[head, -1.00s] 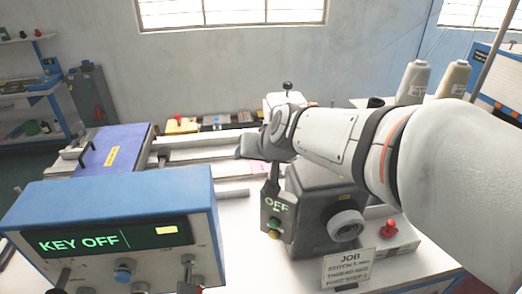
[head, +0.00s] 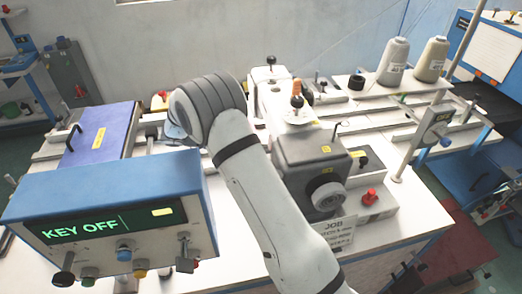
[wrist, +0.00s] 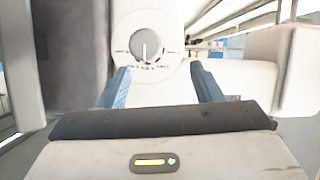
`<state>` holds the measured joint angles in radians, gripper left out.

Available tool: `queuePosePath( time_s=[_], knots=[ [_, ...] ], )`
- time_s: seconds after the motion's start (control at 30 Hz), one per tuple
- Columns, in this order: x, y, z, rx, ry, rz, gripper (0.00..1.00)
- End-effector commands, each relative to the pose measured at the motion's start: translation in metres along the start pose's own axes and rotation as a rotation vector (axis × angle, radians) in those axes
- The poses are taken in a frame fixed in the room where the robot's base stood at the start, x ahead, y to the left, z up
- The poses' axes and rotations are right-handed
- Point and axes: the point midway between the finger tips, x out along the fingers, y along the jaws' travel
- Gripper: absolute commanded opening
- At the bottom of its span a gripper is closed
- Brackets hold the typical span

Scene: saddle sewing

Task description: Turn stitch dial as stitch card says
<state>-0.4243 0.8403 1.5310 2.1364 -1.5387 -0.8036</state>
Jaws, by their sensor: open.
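In the wrist view a round dial (wrist: 146,47) with a grey face and a pale upright pointer line sits on a white housing ahead of my gripper. Small marks run around its lower edge, too small to read. My gripper (wrist: 163,82) is open, with its two blue fingers apart on either side below the dial and nothing seen between them. In the head view the arm hides most of the gripper. A white card headed JOB (head: 335,226) stands at the front of the machine; its lower lines are blurred, and my arm is close to its left side.
A blue-topped control box (head: 105,200) shows KEY OFF at the left front. The grey machine body (head: 312,160) has a handwheel (head: 328,197), with a red knob (head: 370,196) to its right. Thread cones (head: 393,62) stand at the back right.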

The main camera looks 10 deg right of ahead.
Motion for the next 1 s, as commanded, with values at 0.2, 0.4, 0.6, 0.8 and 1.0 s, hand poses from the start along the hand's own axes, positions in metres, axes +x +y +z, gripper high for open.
queuePosePath(
  time_s=[0.2,0.4,0.6,0.8,1.0],
  knots=[
    [0.009,0.013,0.011,-0.033,0.01,0.083,0.59],
    [0.041,0.016,0.008,-0.032,0.009,0.083,0.59],
    [0.068,0.018,0.009,-0.031,0.01,0.081,0.59],
    [0.076,0.018,0.011,-0.03,0.009,0.078,0.59],
    [0.077,0.018,0.011,-0.03,0.009,0.078,0.59]
  ],
)
